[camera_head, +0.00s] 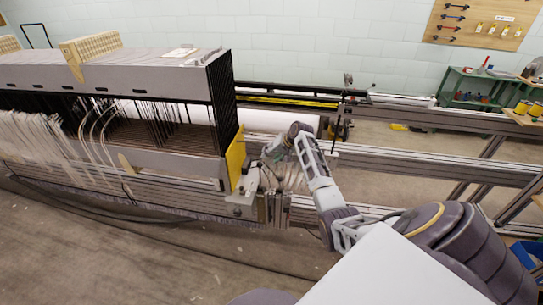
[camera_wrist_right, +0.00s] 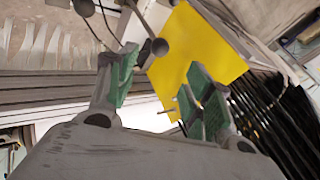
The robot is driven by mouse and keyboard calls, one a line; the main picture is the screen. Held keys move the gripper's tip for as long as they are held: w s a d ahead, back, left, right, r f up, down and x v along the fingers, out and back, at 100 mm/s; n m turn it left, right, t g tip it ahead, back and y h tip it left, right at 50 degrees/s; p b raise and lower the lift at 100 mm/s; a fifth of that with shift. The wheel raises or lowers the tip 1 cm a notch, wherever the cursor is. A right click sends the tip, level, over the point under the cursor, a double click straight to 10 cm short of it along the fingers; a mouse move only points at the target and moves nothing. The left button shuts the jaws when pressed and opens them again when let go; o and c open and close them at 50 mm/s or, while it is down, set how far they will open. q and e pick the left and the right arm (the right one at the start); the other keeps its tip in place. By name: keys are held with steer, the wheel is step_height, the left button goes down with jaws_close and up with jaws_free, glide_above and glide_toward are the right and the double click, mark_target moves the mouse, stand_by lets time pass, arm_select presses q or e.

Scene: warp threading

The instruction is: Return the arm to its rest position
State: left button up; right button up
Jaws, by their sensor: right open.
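My right arm reaches from the lower right of the head view to the end of the warp machine (camera_head: 140,160). Its wrist is bent down there, and my right gripper (camera_head: 256,168) is beside the yellow end plate (camera_head: 235,158), partly hidden by small metal fittings. In the right wrist view my right gripper (camera_wrist_right: 160,88) is open, with green pads on its two fingers. The yellow plate (camera_wrist_right: 195,48) shows behind and between the fingers. I see nothing held between them. Whether a finger touches the plate I cannot tell. My left gripper is not in view.
Metal fittings (camera_head: 243,205) and long aluminium rails (camera_head: 430,165) lie close around the right gripper. White threads (camera_head: 40,135) hang at the machine's left. A green shelf (camera_head: 480,88) stands at the back right. The floor (camera_head: 130,260) in front is mostly clear.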

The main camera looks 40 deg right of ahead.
stand_by(0.6)
steer(key=s+a+f+n+g+h, duration=0.1)
steer(key=s+a+f, duration=0.2)
steer(key=s+f, duration=0.65)
steer(key=s+a+f+n+g+h, duration=0.1)
steer(key=s+a+f+g, duration=0.2)
steer(key=f, duration=1.2)
steer(key=s+a+f+n+h, duration=0.15)
steer(key=s+a+f, duration=0.25)
steer(key=s+f, duration=0.6)
steer(key=s+a+f+n, duration=0.2)
steer(key=s+a+f, duration=0.2)
steer(key=s, duration=0.8)
steer(key=s+a+f+n+g, duration=0.1)
steer(key=s+a+f+n, duration=0.2)
steer(key=s+f, duration=0.6)
steer(key=s+a+f+n+g, duration=0.1)
steer(key=s+a+f, duration=0.6)
steer(key=s, duration=0.9)
steer(key=shift+s+a+n+y, duration=0.2)
steer(key=shift+n+y, duration=0.15)
steer(key=shift+n, duration=0.3)
